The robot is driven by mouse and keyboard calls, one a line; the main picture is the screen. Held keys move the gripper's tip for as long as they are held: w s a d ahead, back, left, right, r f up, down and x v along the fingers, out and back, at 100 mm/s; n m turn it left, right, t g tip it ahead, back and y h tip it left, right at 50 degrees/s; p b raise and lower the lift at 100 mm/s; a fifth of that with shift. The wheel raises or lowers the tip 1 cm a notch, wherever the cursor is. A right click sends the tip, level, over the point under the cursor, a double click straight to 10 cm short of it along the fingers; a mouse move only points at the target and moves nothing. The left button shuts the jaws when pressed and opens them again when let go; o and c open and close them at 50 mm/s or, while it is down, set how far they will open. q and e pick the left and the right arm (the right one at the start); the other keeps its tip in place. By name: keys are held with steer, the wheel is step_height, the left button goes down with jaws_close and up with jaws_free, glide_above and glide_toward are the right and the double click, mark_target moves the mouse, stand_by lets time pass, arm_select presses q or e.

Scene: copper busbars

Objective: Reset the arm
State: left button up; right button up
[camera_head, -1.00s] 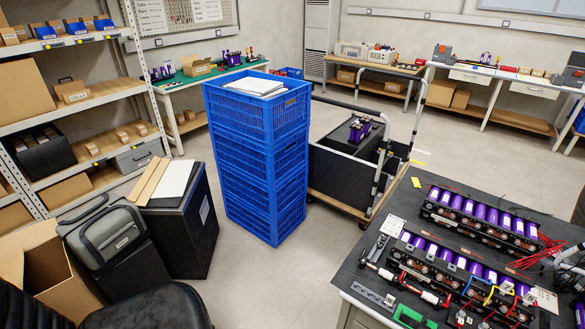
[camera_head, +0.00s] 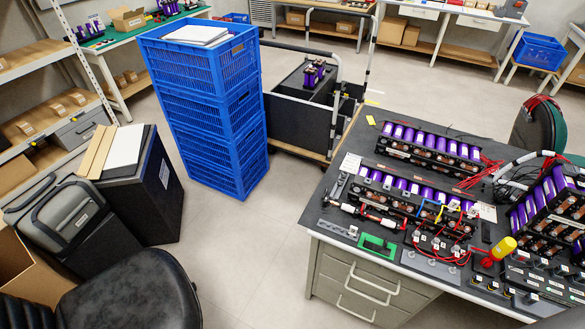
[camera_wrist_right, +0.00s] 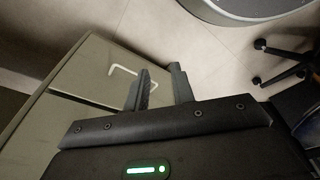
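My right gripper (camera_wrist_right: 160,80) shows in the right wrist view. Its two dark fingers stand apart with an empty gap between them. Behind the fingers are the floor and a grey cabinet with a light handle (camera_wrist_right: 121,70). The gripper touches nothing that I can see. Neither arm nor gripper shows in the head view, so my left gripper is not in view. The workbench (camera_head: 318,212) at the right carries battery modules with purple cells (camera_head: 430,140), red wires and a green bracket (camera_head: 377,245).
A stack of blue crates (camera_head: 205,110) stands left of centre, with a cart (camera_head: 300,120) behind it. A black chair (camera_head: 135,290) is at the front left, near a grey case (camera_head: 60,215). The floor between chair and workbench is clear.

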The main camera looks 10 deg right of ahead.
steer(key=s+d+f+g, duration=0.1)
steer(key=s+d+f, duration=0.1)
steer(key=s+f, duration=1)
steer(key=s, duration=0.3)
steer(key=shift+d+f, duration=0.25)
steer(key=shift+d, duration=0.1)
